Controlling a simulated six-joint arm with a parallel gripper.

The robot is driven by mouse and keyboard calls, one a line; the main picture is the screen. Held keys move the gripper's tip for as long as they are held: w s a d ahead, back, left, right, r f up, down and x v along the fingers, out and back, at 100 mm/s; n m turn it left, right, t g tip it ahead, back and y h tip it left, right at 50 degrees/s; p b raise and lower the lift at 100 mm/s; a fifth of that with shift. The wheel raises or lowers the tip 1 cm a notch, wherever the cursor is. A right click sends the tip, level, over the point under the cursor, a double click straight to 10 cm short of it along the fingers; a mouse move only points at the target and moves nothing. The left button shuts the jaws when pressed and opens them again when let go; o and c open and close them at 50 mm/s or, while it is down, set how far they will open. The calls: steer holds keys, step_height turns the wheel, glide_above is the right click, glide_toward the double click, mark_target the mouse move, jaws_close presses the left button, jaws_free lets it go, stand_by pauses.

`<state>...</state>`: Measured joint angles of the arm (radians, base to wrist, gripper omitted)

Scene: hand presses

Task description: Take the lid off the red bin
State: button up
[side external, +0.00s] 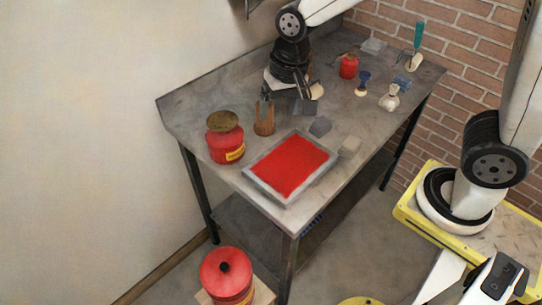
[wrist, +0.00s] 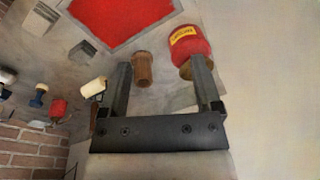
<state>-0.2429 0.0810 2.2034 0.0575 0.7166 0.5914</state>
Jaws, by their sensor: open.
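A red bin (side external: 225,272) with a domed red lid and a black knob stands low at the lower left, below the bench, on a pale wooden block; the lid sits on it. A smaller red can (side external: 226,147) with a yellow label and a brownish round top stands on the bench; it also shows in the wrist view (wrist: 188,44), partly behind a finger. My gripper (side external: 287,96) is over the bench, empty, with its fingers apart in the wrist view (wrist: 160,65). The red bin is not visible in the wrist view.
The bench edge lies between my gripper and the bin. A yellow platform (side external: 500,245) stands at right.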

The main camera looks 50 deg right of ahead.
steer(key=w+a+m+g, duration=0.1)
steer(key=w+a+m, duration=0.25)
steer(key=a, duration=0.65)
steer(key=m+g, duration=0.1)
steer(key=m, duration=0.2)
glide_above(224, 265)
steer(key=f, duration=3.6)
steer(key=shift+w+d+f, duration=0.25)
steer(key=shift+d+f, duration=0.1)
steer(key=shift+f, duration=0.5)
steer(key=shift+a+f, duration=0.15)
steer(key=shift+f, duration=1.1)
steer(key=shift+f, duration=0.15)
steer(key=shift+s+a+f, duration=0.15)
steer(key=shift+f, duration=1.05)
steer(key=shift+s+a+f, duration=0.1)
steer(key=shift+f, duration=1.1)
